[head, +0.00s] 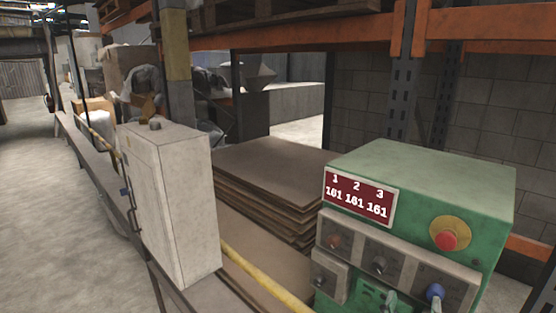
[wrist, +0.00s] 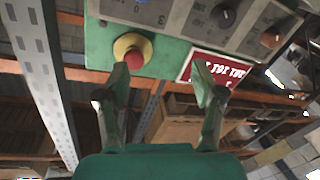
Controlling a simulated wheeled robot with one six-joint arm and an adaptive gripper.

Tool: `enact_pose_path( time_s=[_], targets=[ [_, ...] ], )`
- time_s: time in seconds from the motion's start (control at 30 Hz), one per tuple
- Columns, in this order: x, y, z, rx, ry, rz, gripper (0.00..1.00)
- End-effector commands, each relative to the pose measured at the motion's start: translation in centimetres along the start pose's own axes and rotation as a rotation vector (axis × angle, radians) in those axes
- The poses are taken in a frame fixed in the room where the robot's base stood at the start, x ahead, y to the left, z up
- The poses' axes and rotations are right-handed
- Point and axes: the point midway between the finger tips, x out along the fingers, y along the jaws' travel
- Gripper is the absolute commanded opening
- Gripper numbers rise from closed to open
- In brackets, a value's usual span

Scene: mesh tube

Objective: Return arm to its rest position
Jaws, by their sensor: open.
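My gripper (wrist: 162,82) shows in the wrist view, its two green fingers wide apart with nothing held between them. The wrist view is turned upside down. A green control box (head: 430,165) stands at the right of the head view. It has a red button on a yellow ring (head: 448,236), a red plate with white numbers (head: 359,199) and grey panels with knobs (head: 380,262). The red button (wrist: 137,59) appears beyond the left fingertip in the wrist view, and the number plate (wrist: 222,69) beyond the right one. I cannot tell whether a finger touches the box.
A grey cabinet (head: 172,205) stands left of the green box. Stacked brown sheets (head: 275,170) lie behind and between them. A yellow rail (head: 262,278) runs along the front. Orange rack beams (head: 300,35) and a dark post (head: 402,85) stand behind. Open floor (head: 35,190) is at left.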

Motion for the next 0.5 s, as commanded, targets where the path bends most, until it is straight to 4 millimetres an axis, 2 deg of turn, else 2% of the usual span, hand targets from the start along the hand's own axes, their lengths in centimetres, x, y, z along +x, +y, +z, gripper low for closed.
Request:
enact_pose_path(
  time_s=[0.03,0.27,0.5],
  targets=[
    [-0.4,-0.4,1.5,-0.023,-0.001,-0.03,0.68],
    [-2.8,-2.4,6.8,-0.086,0.013,-0.175,0.68],
    [-6.4,-3.5,12.1,-0.112,0.015,-0.319,0.68]
  ],
)
